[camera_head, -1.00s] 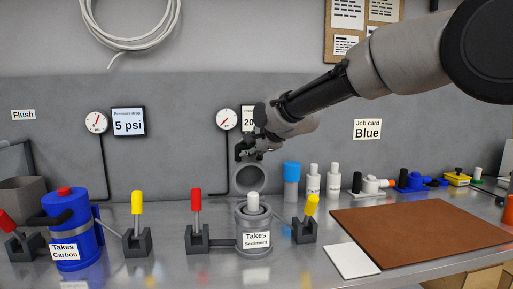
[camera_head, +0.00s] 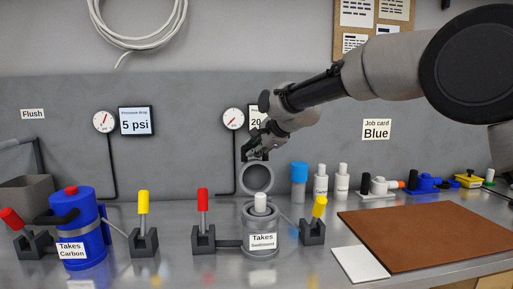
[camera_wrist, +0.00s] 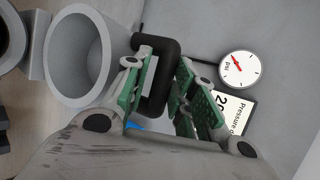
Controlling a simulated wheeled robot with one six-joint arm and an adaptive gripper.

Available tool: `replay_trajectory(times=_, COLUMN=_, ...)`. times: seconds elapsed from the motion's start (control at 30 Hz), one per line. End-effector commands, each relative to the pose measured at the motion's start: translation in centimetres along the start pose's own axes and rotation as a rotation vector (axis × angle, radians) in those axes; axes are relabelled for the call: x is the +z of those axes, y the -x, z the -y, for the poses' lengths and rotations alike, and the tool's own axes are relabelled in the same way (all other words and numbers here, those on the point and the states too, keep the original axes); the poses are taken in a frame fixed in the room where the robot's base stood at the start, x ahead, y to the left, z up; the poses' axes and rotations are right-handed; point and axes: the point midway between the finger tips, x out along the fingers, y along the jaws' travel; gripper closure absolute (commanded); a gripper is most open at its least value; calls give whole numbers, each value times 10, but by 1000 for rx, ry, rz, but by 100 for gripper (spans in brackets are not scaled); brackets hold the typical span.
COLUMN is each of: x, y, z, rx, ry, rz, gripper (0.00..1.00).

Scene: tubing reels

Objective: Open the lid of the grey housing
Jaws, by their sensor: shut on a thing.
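The grey housing (camera_head: 261,241) stands upright on the bench, labelled "Takes Sediment", with the top of a white cartridge (camera_head: 260,203) showing in its mouth. Its round grey lid (camera_head: 257,180) stands swung up behind the mouth, its hollow underside facing the head camera. It also shows in the wrist view (camera_wrist: 68,62), at upper left. My gripper (camera_head: 257,151) is at the lid's top edge. In the wrist view my gripper (camera_wrist: 160,78) has its green-padded fingers around the lid's black handle (camera_wrist: 168,72) and is shut on it. The hinge is hard to make out.
A red-handled valve (camera_head: 203,225) stands left of the housing and a yellow-handled valve (camera_head: 316,220) right. A blue housing (camera_head: 78,228) is further left. Bottles (camera_head: 319,185) stand behind to the right. A brown mat (camera_head: 420,232) covers the right bench. A gauge (camera_head: 233,120) hangs behind.

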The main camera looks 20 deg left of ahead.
Motion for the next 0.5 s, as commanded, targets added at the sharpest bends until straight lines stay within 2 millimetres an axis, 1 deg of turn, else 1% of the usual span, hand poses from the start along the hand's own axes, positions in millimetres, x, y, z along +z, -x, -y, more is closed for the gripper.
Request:
replay_trajectory(times=0.03, x=0, y=-5, z=-6, rx=10, ry=0, rz=-1, gripper=100)
replay_trajectory(times=0.1, x=0, y=-5, z=-6, rx=10, ry=-1, rz=-1, gripper=100)
replay_trajectory(times=0.13, x=0, y=-5, z=-6, rx=10, ry=-1, rz=-1, gripper=69)
replay_trajectory(times=0.2, x=0, y=-5, z=-6, rx=9, ry=-1, rz=-1, gripper=59)
replay_trajectory(times=0.5, x=0, y=-1, z=-2, rx=3, ry=-1, rz=0, gripper=59)
